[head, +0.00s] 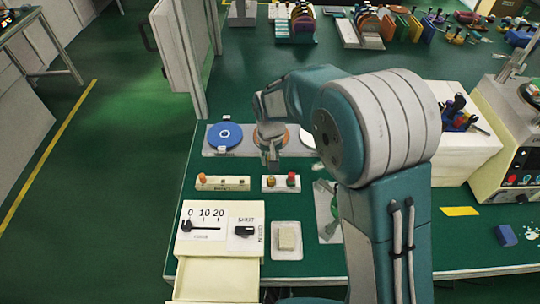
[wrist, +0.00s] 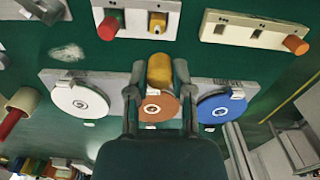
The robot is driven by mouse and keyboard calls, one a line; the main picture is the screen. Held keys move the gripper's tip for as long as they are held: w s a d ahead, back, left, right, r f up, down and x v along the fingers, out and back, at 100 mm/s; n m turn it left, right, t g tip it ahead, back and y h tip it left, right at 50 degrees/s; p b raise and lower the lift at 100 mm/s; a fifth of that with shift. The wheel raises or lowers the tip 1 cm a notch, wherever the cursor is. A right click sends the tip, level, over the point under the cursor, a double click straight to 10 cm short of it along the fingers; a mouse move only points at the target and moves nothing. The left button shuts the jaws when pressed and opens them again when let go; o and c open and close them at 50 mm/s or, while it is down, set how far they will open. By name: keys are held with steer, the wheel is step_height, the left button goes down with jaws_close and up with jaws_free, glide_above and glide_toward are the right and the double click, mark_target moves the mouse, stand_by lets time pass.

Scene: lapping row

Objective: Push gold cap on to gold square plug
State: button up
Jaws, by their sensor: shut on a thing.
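My gripper (wrist: 160,80) is shut on the gold cap (wrist: 159,68), a short gold cylinder between its two fingertips in the wrist view. The gold square plug (wrist: 157,20) stands on a small pale block (wrist: 135,5) at the top of that view, apart from the cap. In the head view my gripper (head: 271,160) points down just behind this block (head: 281,187), and the gold plug (head: 270,181) is at the block's left end. I cannot make out the cap in the head view.
A red cap (head: 291,177) is on the same block. Left of it is a longer block (head: 222,185) with an orange cap (head: 203,177). Behind are blue (head: 224,136), orange and white discs. A slider panel (head: 207,224) and pale square pad (head: 288,238) lie in front.

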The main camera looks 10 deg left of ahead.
mark_target(271, 178)
steer(key=shift+d+f, duration=0.25)
steer(key=shift+f, duration=0.9)
steer(key=shift+a+f, duration=0.15)
steer(key=shift+f, duration=1.15)
steer(key=shift+f, duration=1.2)
steer(key=o, duration=0.8)
step_height(271, 178, up, 12)
steer(key=shift+f, duration=0.1)
